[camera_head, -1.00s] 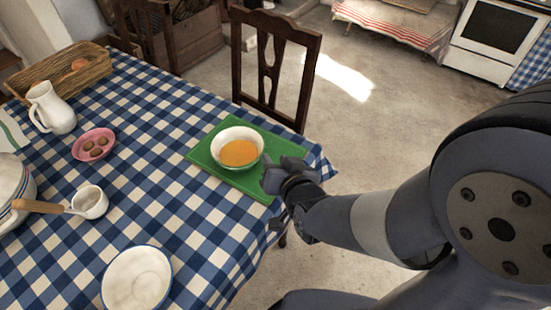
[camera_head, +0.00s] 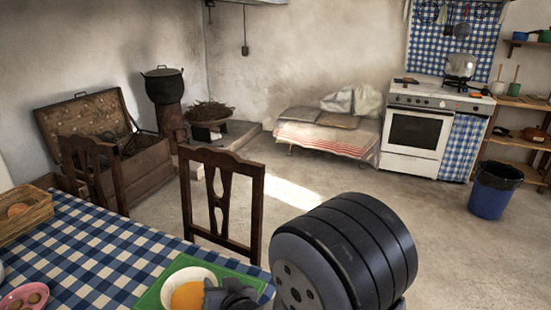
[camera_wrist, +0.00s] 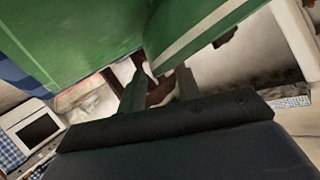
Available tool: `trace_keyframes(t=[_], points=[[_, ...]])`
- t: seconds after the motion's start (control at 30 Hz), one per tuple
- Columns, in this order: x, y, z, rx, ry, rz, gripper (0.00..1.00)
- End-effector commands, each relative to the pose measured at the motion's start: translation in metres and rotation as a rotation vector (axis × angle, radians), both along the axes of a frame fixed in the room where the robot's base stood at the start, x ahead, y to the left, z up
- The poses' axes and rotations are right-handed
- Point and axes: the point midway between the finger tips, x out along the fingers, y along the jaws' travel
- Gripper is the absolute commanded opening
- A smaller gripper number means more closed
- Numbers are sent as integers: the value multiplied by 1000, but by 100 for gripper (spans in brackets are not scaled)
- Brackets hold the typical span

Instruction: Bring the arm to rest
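My gripper (camera_head: 232,296) is at the bottom of the head view, just right of a white bowl (camera_head: 203,273) with orange contents. The bowl stands on a green board (camera_head: 158,290) at the table's right corner. The frame's lower edge cuts them off. In the wrist view my gripper's two fingers (camera_wrist: 160,88) are apart with a gap between them, and I see nothing held. Green surfaces (camera_wrist: 70,40) fill the top of that view close to the fingers; I cannot tell whether they touch. My upper arm is large at the bottom right of the head view.
The table with its blue checked cloth (camera_head: 75,245) fills the lower left. It carries a basket (camera_head: 25,223) and a pink dish (camera_head: 35,290). A wooden chair (camera_head: 222,160) stands behind it. The stove (camera_head: 416,130) and blue bin (camera_head: 492,193) are farther off. Floor between is clear.

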Motion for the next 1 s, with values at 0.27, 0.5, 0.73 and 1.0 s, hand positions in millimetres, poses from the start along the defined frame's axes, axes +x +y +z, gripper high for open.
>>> trace_keyframes(t=[0.27, 0.5, 0.73, 1.0], points=[[18, 11, -8, 0, 0, 0, 32], [18, 11, 0, 0, -1, 0, 32], [18, 11, -1, -1, 0, 0, 32], [9, 6, -4, 0, -1, 1, 32]])
